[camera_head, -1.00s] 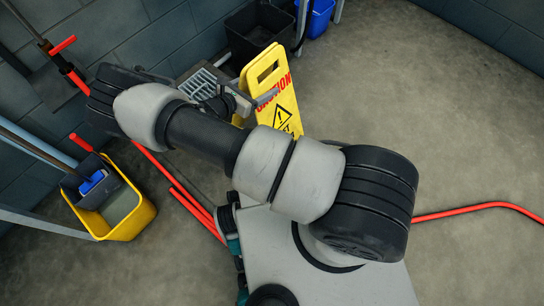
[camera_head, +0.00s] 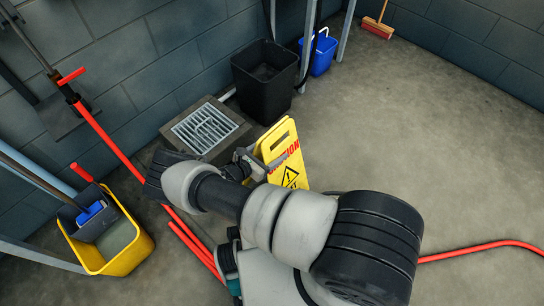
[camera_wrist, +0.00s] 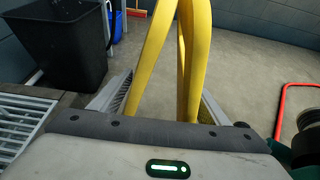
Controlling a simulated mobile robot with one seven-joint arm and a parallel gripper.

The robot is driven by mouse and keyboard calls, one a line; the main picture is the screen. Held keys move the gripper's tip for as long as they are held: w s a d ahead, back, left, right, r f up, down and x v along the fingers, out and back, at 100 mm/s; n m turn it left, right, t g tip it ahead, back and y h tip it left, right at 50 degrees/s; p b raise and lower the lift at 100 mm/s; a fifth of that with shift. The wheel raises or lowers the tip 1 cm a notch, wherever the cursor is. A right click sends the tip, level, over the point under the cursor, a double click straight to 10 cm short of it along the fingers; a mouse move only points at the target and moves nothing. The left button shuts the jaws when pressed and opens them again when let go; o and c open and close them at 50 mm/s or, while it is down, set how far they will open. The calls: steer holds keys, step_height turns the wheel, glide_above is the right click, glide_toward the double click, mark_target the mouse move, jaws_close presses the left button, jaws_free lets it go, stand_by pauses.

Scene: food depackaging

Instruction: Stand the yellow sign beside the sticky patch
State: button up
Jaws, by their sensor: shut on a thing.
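The yellow caution sign (camera_head: 290,176) is in the middle of the head view, upright and slightly tilted, with red lettering and a black warning triangle. My gripper (camera_head: 262,166) is shut on its upper part. In the wrist view the yellow panels of the sign (camera_wrist: 198,50) rise between the fingers of my gripper (camera_wrist: 165,98), spreading apart toward the bottom. My arm hides the sign's foot in the head view, so I cannot tell whether it touches the floor. I cannot make out a sticky patch in either view.
A floor drain (camera_head: 205,128) and a black bin (camera_head: 265,78) stand by the wall, with a blue bucket (camera_head: 320,52) beside them. A yellow mop bucket (camera_head: 128,250) is at left. A red hose (camera_head: 480,247) lies at right.

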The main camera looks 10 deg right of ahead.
step_height(320, 180, down, 2)
steer(key=shift+f+b, duration=0.25)
steer(key=shift+b, duration=0.15)
steer(key=o, duration=2.1)
steer(key=shift+f, duration=0.2)
steer(key=shift+r, duration=0.1)
